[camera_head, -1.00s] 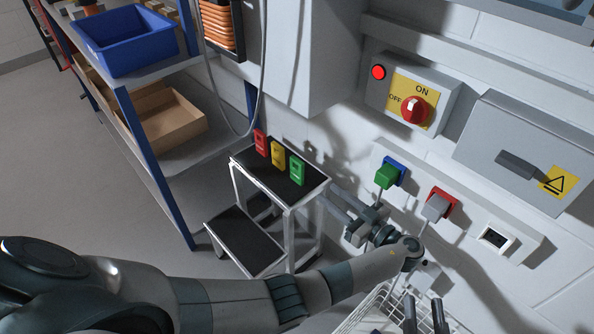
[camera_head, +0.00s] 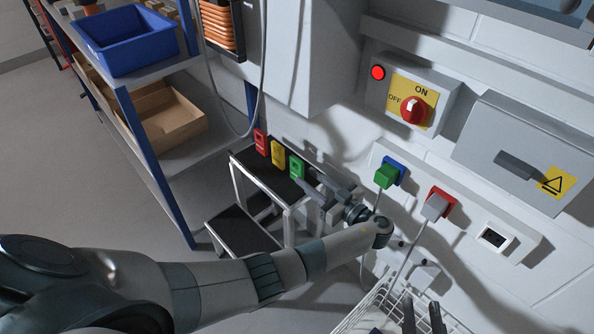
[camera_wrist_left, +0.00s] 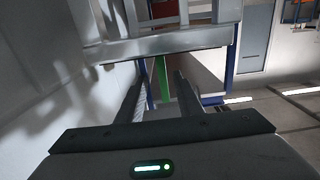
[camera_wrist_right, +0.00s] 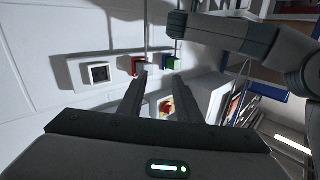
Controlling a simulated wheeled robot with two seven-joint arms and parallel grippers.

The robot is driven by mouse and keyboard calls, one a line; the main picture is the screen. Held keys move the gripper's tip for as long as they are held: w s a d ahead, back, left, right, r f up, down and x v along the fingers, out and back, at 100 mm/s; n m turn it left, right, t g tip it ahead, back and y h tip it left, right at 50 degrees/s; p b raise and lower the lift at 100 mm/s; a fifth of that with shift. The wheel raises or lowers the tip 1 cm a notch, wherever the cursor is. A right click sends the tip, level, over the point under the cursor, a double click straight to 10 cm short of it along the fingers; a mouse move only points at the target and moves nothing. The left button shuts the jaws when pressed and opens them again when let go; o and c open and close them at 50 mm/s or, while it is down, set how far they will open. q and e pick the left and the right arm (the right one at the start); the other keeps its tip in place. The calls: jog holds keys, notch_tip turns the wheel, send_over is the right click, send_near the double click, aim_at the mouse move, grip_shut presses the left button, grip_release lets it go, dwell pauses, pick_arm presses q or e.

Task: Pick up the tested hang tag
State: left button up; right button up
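Red (camera_head: 261,142), yellow (camera_head: 278,153) and green (camera_head: 297,166) hang tags stand in a row on the black top of a small step stool (camera_head: 245,171). Their print is too small to read; I cannot tell which is marked tested. My left gripper (camera_head: 308,181) is just right of the green tag in the head view, fingers pointing at it. In the left wrist view the green tag (camera_wrist_left: 160,80) shows edge-on between the open, empty-looking fingers (camera_wrist_left: 157,92). I cannot tell whether they touch it. My right gripper (camera_head: 423,315) is open and empty, away from the tags.
A wire basket (camera_head: 367,312) is at the bottom by my right gripper. The wall carries green (camera_head: 386,176) and red-framed (camera_head: 436,206) plugs with cables, and a red ON/OFF switch (camera_head: 415,110). A shelf with a blue bin (camera_head: 125,45) stands left. Floor left is clear.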

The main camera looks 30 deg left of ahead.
aim_at(303, 176)
pick_arm(q)
jog(key=shift+s+x, duration=0.2)
jog(key=shift+x, duration=2.3)
jog(key=shift+a+f, duration=0.1)
grip_shut()
